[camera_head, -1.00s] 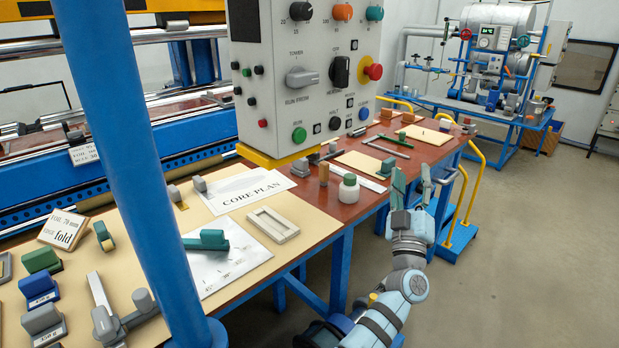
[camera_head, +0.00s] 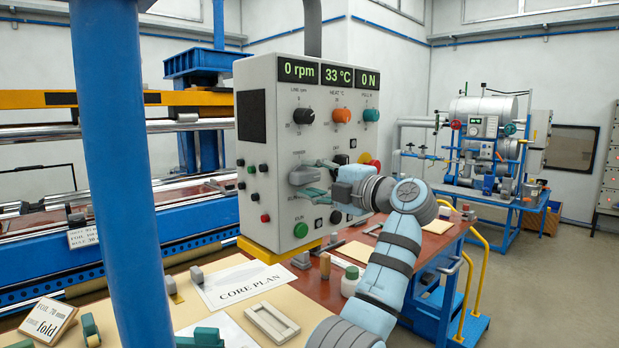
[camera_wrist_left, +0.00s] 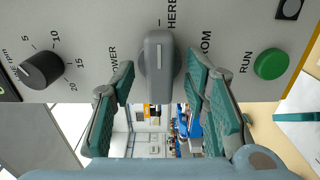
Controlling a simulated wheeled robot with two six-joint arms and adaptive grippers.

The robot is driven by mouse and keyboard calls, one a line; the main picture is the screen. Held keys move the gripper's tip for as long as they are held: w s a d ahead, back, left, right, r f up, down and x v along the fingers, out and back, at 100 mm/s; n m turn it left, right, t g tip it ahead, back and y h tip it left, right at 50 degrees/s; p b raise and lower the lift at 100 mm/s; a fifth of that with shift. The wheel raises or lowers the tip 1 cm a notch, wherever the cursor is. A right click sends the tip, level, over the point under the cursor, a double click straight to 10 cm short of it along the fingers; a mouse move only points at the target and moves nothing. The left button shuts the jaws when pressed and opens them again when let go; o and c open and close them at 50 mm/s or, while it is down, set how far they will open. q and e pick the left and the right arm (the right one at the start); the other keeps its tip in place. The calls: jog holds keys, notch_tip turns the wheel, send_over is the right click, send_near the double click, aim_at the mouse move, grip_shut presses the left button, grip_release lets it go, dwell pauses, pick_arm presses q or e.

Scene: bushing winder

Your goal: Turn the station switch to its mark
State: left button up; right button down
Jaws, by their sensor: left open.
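The station switch is a grey lever knob (camera_head: 303,175) on the front of the grey control panel (camera_head: 258,204). In the left wrist view the knob (camera_wrist_left: 158,68) stands upright in the picture, with a pale line on its face. Printed words around it are partly covered. My left gripper (camera_head: 318,178) is at the panel, with its green fingers around the switch. In the left wrist view my gripper (camera_wrist_left: 161,78) is open, one finger on each side of the knob, with a gap on both sides. My right gripper is not in view.
The black speed dial (camera_wrist_left: 43,70) and green RUN button (camera_wrist_left: 271,64) flank the switch in the wrist view. A red emergency button (camera_head: 372,168) sits behind my wrist. A blue post (camera_head: 120,170) stands at left. The table (camera_head: 330,262) below holds a white-bodied bottle (camera_head: 350,282).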

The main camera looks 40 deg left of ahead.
pick_arm(q)
jog(key=shift+a, duration=0.45)
jog(key=shift+w, duration=0.1)
jog(key=shift+c, duration=0.2)
grip_shut()
